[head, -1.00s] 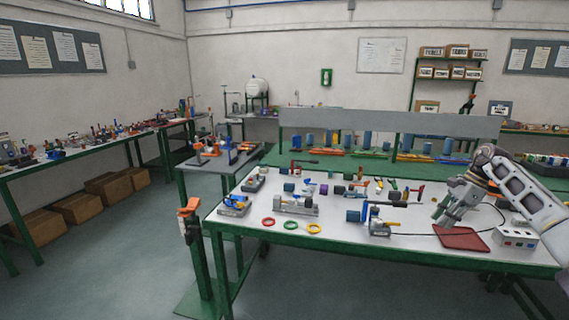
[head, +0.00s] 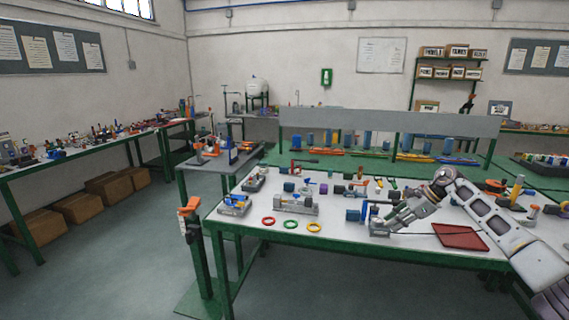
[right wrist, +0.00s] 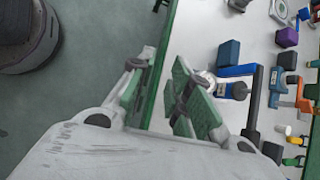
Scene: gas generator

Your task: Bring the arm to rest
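My right arm reaches in from the right in the head view. Its gripper (head: 388,226) is low over the front part of the white table (head: 340,240), beside a grey device with blue parts (head: 366,214). In the right wrist view the gripper (right wrist: 163,90) has its two green-padded fingers apart, with nothing between them. The table's green front edge runs behind the fingers there. Whether the gripper touches the grey device cannot be told. My left gripper is not in view.
A red tray (head: 459,237) lies right of the gripper, below my forearm. Red, green and yellow rings (head: 291,225) lie at the front left of the table. Tools and fittings crowd its back. Open floor (head: 110,260) lies left of the table.

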